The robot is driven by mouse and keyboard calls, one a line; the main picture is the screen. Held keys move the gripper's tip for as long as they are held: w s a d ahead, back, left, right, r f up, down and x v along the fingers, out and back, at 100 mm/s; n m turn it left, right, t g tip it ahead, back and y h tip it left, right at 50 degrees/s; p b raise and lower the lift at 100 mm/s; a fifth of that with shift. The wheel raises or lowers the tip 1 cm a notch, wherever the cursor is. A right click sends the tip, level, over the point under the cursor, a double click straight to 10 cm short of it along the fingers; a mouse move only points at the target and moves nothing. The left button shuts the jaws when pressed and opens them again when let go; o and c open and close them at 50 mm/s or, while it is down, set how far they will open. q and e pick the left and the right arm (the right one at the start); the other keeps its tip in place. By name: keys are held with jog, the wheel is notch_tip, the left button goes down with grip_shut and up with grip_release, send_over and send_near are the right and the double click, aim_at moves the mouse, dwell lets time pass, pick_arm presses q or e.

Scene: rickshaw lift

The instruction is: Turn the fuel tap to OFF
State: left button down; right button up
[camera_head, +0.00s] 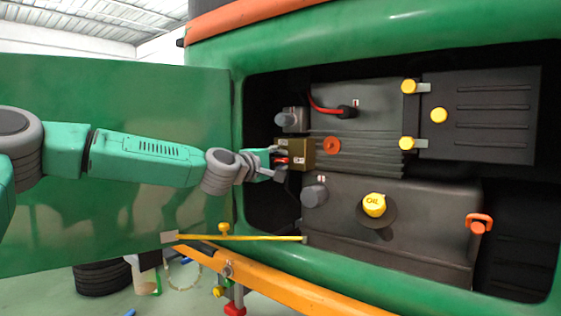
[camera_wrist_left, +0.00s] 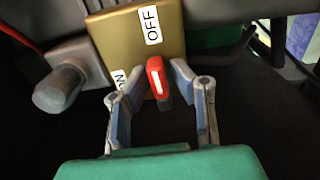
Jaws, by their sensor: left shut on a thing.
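The fuel tap is a brass block (camera_head: 299,155) with a red lever (camera_head: 283,160), inside the open compartment. In the left wrist view, the brass block (camera_wrist_left: 112,38) carries a white OFF label (camera_wrist_left: 151,25) at its upper right. A second label (camera_wrist_left: 119,79) at its lower left is partly hidden by a finger. The red lever (camera_wrist_left: 156,78) with a white stripe sticks out at the block's lower edge, toward the camera. My left gripper (camera_head: 276,164) is shut on the lever; its fingers (camera_wrist_left: 152,88) flank it on both sides.
A grey knob (camera_wrist_left: 60,88) sits left of the tap. Around it are a dark engine with a yellow OIL cap (camera_head: 374,205), a red knob (camera_head: 332,146) and yellow caps. A yellow stay bar (camera_head: 240,238) crosses below my arm, from the green door (camera_head: 120,225) to the compartment.

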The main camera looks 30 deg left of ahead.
pick_arm(q)
jog(key=shift+d+f+m, duration=0.15)
jog(key=shift+f+m, duration=0.15)
jog(key=shift+f, duration=0.2)
jog(key=c, duration=1.6)
grip_release()
jog(key=shift+o, duration=0.2)
jog(key=shift+r, duration=0.15)
jog(key=shift+r, duration=0.1)
jog(key=shift+s, duration=0.1)
jog(key=shift+s+r, duration=0.1)
jog(key=shift+s, duration=0.15)
jog(key=s+a, duration=0.1)
jog(key=s, duration=1)
jog(key=shift+f, duration=0.2)
jog(key=shift+s+a, duration=0.1)
